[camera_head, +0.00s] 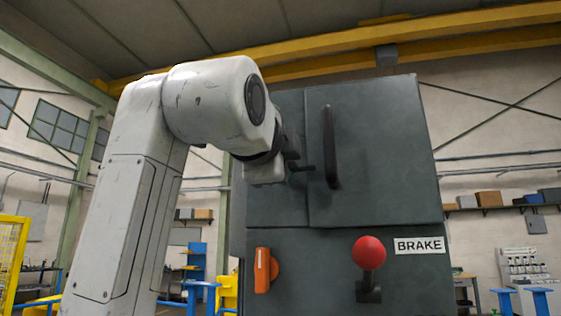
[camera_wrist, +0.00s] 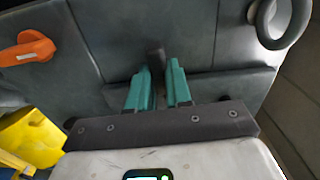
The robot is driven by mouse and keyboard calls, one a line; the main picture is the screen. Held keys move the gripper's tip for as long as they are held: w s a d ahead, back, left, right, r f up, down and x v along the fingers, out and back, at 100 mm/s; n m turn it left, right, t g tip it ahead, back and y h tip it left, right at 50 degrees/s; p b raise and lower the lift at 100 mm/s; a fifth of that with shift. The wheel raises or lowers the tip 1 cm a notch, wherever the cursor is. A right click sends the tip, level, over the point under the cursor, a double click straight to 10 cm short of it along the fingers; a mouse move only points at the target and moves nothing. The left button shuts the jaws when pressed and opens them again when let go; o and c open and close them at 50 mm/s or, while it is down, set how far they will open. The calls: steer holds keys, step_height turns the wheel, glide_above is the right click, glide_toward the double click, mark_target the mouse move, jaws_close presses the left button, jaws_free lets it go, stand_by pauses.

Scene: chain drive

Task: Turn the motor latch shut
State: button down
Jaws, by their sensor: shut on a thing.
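The motor latch shows in the wrist view as a small dark grey lever (camera_wrist: 156,58) on the flat face of the dark cabinet. The teal fingers of my gripper (camera_wrist: 158,75) are shut on it, one on each side. Only its upper end shows between the fingers, so how far it is turned I cannot tell. In the head view a short dark lever (camera_head: 302,168) sticks out beside my gripper, at the left edge of the cabinet door (camera_head: 375,140). My wrist and arm hide most of that spot.
A long dark door handle (camera_head: 330,146) stands upright right of my gripper. Below are an orange rotary handle (camera_head: 263,270) and a red-knobbed lever (camera_head: 369,253) beside a BRAKE label (camera_head: 419,245). Yellow and blue stands are in the background at left.

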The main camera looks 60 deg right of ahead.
steer(key=shift+m, duration=0.4)
steer(key=c, duration=1)
jaws_free()
steer(key=shift+c, duration=0.2)
steer(key=b+v, duration=0.2)
steer(key=v, duration=0.8)
steer(key=shift+a+b, duration=0.4)
steer(key=shift+s, duration=0.15)
